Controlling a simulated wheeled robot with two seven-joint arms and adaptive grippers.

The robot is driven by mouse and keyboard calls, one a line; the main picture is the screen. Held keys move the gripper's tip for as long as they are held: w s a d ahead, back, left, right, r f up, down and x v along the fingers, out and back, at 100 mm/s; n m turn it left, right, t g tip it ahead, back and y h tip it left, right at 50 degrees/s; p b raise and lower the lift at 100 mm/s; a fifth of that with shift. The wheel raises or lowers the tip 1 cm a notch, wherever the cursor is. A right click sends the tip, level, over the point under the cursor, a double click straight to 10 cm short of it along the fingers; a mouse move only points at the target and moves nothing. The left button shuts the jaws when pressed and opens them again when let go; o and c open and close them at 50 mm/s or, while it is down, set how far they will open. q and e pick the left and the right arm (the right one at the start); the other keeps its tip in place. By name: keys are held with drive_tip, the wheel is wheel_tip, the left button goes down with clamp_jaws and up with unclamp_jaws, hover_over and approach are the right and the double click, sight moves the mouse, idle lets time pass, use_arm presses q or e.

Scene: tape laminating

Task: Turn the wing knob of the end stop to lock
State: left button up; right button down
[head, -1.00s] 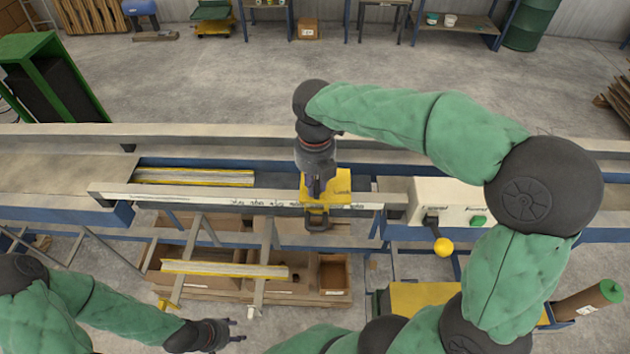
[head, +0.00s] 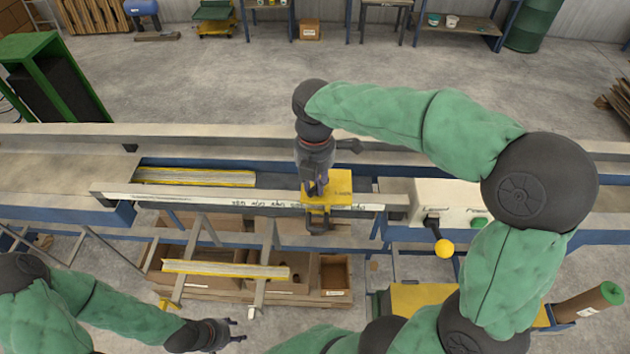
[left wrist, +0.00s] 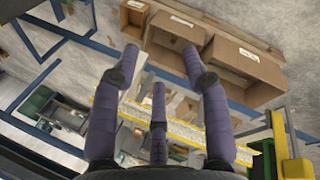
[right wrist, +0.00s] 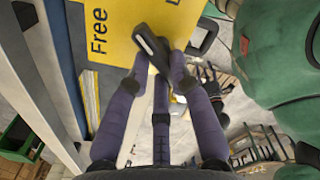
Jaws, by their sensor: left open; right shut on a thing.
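The end stop is a yellow plate (head: 342,187) on the long rail, and it fills the top of the right wrist view (right wrist: 120,30). Its dark wing knob (right wrist: 150,42) lies slanted between the fingertips of my right gripper (right wrist: 156,72), which is shut on it. A dark loop-shaped part (right wrist: 207,38) shows behind the knob. In the head view my right gripper (head: 317,190) comes from above and partly covers the plate and knob. My left gripper (head: 238,330) is open and empty at the lower left, away from the end stop; its spread fingers show in the left wrist view (left wrist: 160,80).
A pale box with a yellow ball lever (head: 444,248) and a green button (head: 479,223) stands right of the end stop. A yellow-edged strip (head: 225,269) lies on supports above open cardboard boxes (head: 334,275). Another strip (head: 195,177) lies behind the rail.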

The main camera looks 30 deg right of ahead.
drive_tip(key=m, duration=0.4)
drive_tip(key=shift+w+d+m, duration=0.1)
drive_tip(key=shift+w+m, duration=0.1)
drive_tip(key=shift+m, duration=0.1)
drive_tip(key=shift+w+d+m, duration=0.1)
drive_tip(key=shift+d+m, duration=0.05)
drive_tip(key=shift+m, duration=2.35)
drive_tip(key=c, duration=1.1)
unclamp_jaws()
drive_tip(key=shift+r, duration=0.1)
wheel_tip(320, 180, up, 12)
